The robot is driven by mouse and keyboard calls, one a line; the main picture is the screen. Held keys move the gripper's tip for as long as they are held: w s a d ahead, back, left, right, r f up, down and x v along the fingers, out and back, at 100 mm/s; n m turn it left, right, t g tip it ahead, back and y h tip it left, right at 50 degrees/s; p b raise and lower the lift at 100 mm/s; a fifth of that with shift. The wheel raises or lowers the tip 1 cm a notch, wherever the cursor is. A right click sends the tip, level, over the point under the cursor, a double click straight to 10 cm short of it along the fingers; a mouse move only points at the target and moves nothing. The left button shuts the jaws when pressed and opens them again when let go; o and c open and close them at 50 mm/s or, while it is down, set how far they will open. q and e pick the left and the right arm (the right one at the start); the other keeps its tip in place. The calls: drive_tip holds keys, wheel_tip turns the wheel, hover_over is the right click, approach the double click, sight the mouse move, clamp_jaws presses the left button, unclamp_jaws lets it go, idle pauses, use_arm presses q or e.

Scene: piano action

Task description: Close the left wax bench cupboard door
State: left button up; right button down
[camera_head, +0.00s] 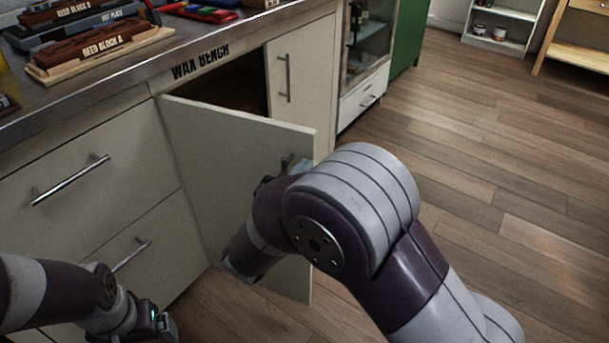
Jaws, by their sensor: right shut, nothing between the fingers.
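The left wax bench cupboard door (205,150) is a pale cream panel. It stands wide open, hinged at its left edge and swung out toward me. My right arm crosses in front of its free side and hides part of it. My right gripper (284,170) is mostly hidden by my arm; it is shut and empty, close to the door's handle area near the upper free edge. I cannot tell whether it touches the door. My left gripper (160,322) is low at the lower left, in front of the drawers and away from the door; its fingers are unclear.
The cupboard's right door (301,80) is closed, with a vertical handle. Drawers with bar handles (70,180) are left of the open door. The bench top (150,55) holds reed blocks. A glass-fronted cabinet (365,60) stands to the right. Wooden floor (500,180) is clear at right.

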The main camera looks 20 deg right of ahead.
use_arm(q)
drive_tip(key=shift+f, duration=0.2)
use_arm(e)
drive_tip(key=shift+w+d, duration=0.3)
drive_tip(key=shift+w, duration=0.05)
